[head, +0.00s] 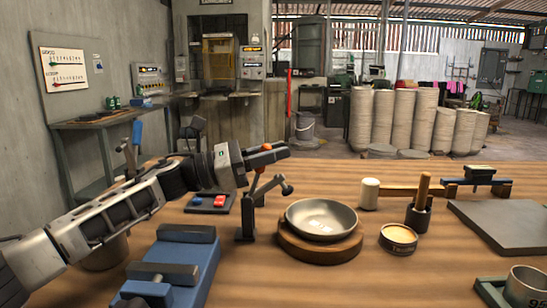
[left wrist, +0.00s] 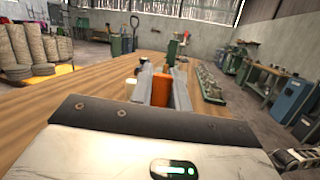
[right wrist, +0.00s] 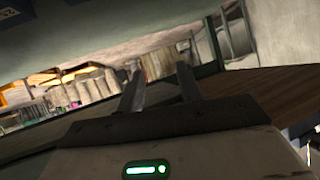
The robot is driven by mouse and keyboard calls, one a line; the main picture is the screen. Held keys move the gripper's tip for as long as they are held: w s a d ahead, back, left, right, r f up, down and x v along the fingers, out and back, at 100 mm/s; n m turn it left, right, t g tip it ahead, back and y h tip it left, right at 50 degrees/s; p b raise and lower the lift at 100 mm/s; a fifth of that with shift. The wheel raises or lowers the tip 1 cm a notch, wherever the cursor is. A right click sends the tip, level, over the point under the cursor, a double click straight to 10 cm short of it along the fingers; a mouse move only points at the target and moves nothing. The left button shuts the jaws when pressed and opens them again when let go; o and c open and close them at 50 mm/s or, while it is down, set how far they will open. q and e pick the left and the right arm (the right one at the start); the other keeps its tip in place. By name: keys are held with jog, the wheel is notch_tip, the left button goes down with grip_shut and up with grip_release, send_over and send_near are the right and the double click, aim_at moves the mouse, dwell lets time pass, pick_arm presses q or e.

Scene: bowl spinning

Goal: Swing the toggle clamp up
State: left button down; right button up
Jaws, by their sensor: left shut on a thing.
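The toggle clamp (head: 247,208) stands on the table just left of a metal bowl (head: 321,218). It has a dark upright body, and its arm with a dark tip (head: 287,189) is raised above the bowl's left rim. My left gripper (head: 268,154) is above the clamp, shut on its red handle. The orange-red handle (left wrist: 160,90) shows between the fingers in the left wrist view. The bowl sits on a round wooden block (head: 318,251). My right gripper (right wrist: 160,90) shows only in its wrist view, fingers apart with nothing seen between them.
A blue fixture (head: 178,265) lies at the front left. Right of the bowl are a round tin (head: 398,238), a mallet (head: 370,194), a dark holder (head: 418,217) and a grey slab (head: 505,224).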

pick_arm(q)
jog(key=shift+r, duration=0.1)
jog(key=c, duration=1.3)
grip_release()
jog(key=shift+c, duration=0.2)
jog(key=r+b+v, duration=0.1)
jog(key=r+v, duration=0.1)
jog(key=v, duration=1.1)
jog(key=shift+a+r, duration=0.25)
jog(key=shift+a, duration=0.05)
jog(key=shift+s, duration=0.1)
